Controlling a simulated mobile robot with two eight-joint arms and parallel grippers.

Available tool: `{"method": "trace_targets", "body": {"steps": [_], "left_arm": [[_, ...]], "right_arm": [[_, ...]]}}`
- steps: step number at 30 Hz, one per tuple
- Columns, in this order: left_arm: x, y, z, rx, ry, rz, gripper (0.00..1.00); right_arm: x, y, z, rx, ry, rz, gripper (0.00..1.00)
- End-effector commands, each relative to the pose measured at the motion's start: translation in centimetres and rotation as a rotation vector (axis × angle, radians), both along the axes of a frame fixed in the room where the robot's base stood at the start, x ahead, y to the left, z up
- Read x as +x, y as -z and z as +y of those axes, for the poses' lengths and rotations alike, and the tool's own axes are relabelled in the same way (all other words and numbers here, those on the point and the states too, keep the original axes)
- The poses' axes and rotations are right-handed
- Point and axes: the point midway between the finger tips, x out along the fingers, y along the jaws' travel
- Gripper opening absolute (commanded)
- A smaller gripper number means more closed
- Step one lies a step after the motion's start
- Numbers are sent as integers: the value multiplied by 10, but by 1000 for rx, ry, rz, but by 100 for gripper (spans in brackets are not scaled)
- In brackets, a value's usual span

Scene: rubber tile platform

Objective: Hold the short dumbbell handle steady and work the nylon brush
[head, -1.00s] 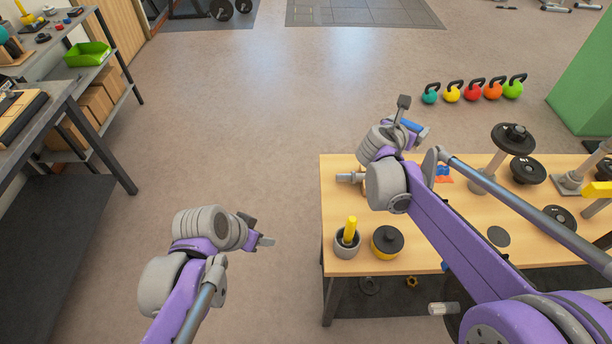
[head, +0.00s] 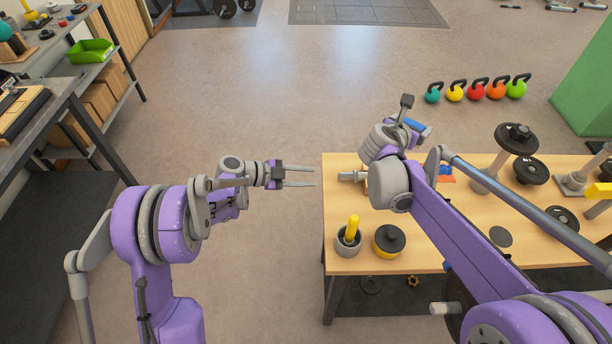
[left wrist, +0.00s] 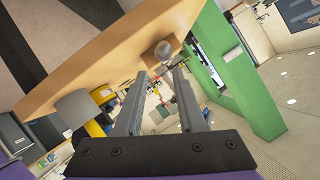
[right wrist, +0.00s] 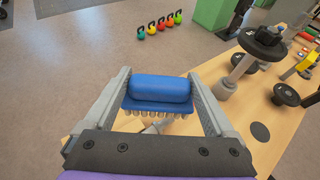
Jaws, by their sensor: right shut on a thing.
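The short dumbbell handle (head: 352,176) is a grey metal bar at the left edge of the wooden table; my right arm hides most of it. Its round end faces the camera in the left wrist view (left wrist: 163,50). My left gripper (head: 314,177) is open and empty, its fingers pointing at this end with a small gap. My right gripper (right wrist: 162,92) is shut on the blue nylon brush (right wrist: 160,88), over the table. The brush's pale bristles point down, and part of the handle (right wrist: 155,126) shows beneath them; contact is unclear.
A grey cup with a yellow stick (head: 349,238) and a black-and-yellow round pot (head: 389,242) stand on the table's front left. Weight plates on posts (head: 515,138) stand to the right.

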Motion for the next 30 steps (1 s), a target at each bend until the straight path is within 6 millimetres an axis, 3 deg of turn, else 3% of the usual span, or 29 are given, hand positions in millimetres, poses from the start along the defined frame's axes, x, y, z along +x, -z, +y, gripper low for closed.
{"method": "trace_targets", "body": {"steps": [7,11,24,30], "left_arm": [[12,14,-1,-36,54,-134,39],[16,17,-11,-38,59,-143,39],[40,41,-83,-36,59,-140,39],[47,48,-102,-35,57,-140,39]], "right_arm": [[0,0,0,0,0,0,31],[0,0,0,0,0,0,31],[0,0,0,0,0,0,31],[0,0,0,0,0,0,31]]}}
